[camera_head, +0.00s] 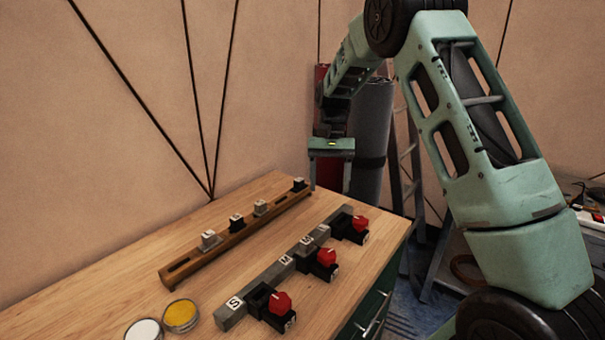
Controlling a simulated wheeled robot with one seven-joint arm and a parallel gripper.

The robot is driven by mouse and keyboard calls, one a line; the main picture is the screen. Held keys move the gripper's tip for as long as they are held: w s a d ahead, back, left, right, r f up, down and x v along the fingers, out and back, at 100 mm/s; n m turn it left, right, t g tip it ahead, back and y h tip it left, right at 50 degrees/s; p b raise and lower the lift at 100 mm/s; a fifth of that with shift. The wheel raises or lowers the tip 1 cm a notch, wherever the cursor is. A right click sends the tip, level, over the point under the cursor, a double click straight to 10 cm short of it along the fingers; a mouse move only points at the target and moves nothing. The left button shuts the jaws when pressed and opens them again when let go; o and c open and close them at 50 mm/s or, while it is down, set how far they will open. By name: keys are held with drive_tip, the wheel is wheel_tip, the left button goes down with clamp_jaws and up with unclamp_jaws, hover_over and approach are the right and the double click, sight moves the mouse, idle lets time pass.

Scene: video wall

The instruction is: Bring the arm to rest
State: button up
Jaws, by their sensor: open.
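My arm rises from the lower right, bends at the top and reaches down to the left. My gripper (330,184) hangs over the far right end of the wooden table (112,283), pointing down. Its two fingers are apart with nothing between them. The left fingertip is close to the end of the wooden rail; I cannot tell exactly how high it is above the table.
A wooden rail (190,268) holds several small grey and black blocks. In front is a grey bar (232,312) with letter labels and red knobs (280,303). Yellow (181,315) and white (144,331) round pots stand front left. A ladder (412,150) and grey cylinder (371,125) stand behind.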

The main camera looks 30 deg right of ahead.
drive_tip(key=s+a+r+n, duration=0.1)
drive_tip(key=s+a+n, duration=0.1)
drive_tip(key=s+a, duration=0.35)
drive_tip(key=s+a+r+n+t+h, duration=0.1)
drive_tip(key=s+a+n, duration=0.15)
drive_tip(key=a, duration=0.65)
drive_tip(key=s+a+r+n, duration=0.2)
drive_tip(key=s+a+n, duration=0.15)
drive_tip(key=a, duration=0.45)
drive_tip(key=s+a+f+n+t, duration=0.1)
drive_tip(key=s+a+n, duration=0.2)
drive_tip(key=s, duration=0.6)
drive_tip(key=s+a+f+n+t+h, duration=0.1)
drive_tip(key=s+a+n, duration=0.2)
drive_tip(key=s, duration=0.7)
drive_tip(key=shift+n+t, duration=0.3)
drive_tip(key=shift+n, duration=0.1)
drive_tip(key=shift+f, duration=0.1)
